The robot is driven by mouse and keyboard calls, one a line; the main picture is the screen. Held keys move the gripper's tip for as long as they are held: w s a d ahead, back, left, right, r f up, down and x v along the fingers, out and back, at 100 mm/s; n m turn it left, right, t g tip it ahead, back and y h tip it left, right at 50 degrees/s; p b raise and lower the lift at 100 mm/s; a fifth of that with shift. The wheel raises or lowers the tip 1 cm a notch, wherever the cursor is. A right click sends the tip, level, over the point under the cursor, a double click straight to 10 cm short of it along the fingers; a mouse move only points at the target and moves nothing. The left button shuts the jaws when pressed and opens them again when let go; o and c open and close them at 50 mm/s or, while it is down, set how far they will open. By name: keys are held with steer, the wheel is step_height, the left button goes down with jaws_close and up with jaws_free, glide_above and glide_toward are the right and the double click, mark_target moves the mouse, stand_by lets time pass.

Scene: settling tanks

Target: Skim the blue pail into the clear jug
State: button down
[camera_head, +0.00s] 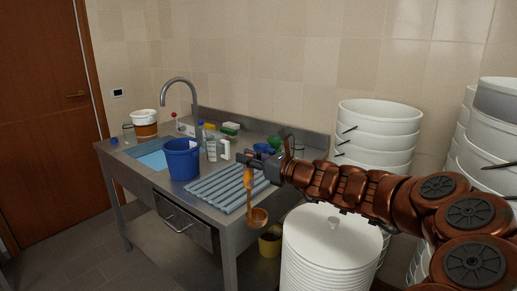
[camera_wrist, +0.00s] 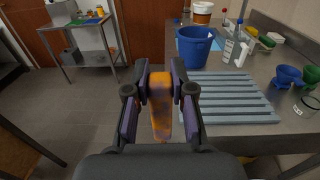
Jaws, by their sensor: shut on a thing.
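My gripper (camera_head: 247,160) is shut on the handle of an orange ladle (camera_head: 249,186). The ladle hangs down, its round copper-coloured bowl (camera_head: 258,217) by the counter's front edge. In the wrist view my gripper (camera_wrist: 160,75) pinches the orange handle (camera_wrist: 160,108), and the bowl is hidden. The blue pail (camera_head: 182,160) stands upright on the counter, left of my gripper; it also shows in the wrist view (camera_wrist: 194,48). Its contents cannot be made out. A clear glass vessel (camera_head: 129,133) stands at the back left and another (camera_wrist: 306,106) at the right; I cannot tell which is the jug.
A slatted blue-grey rack (camera_head: 221,188) lies between pail and gripper. Bottles (camera_head: 211,149), sponges (camera_head: 231,128), a tap (camera_head: 180,82) and an orange-and-white tub (camera_head: 144,122) stand behind. Blue and green funnels (camera_wrist: 289,75) are at the right. White bucket stacks (camera_head: 332,240) stand near my arm.

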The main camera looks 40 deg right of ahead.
steer(key=w+a+f+n+y, duration=0.1)
steer(key=w+a+f, duration=0.3)
steer(key=a+f, duration=0.8)
steer(key=w+a+f+n+g+y, duration=0.1)
steer(key=w+a+f+y, duration=0.2)
steer(key=a+f, duration=0.9)
step_height(320, 180, down, 3)
steer(key=shift+w+a+r+n+g, duration=0.1)
steer(key=shift+w+a+n+g, duration=0.2)
steer(key=shift+w, duration=0.9)
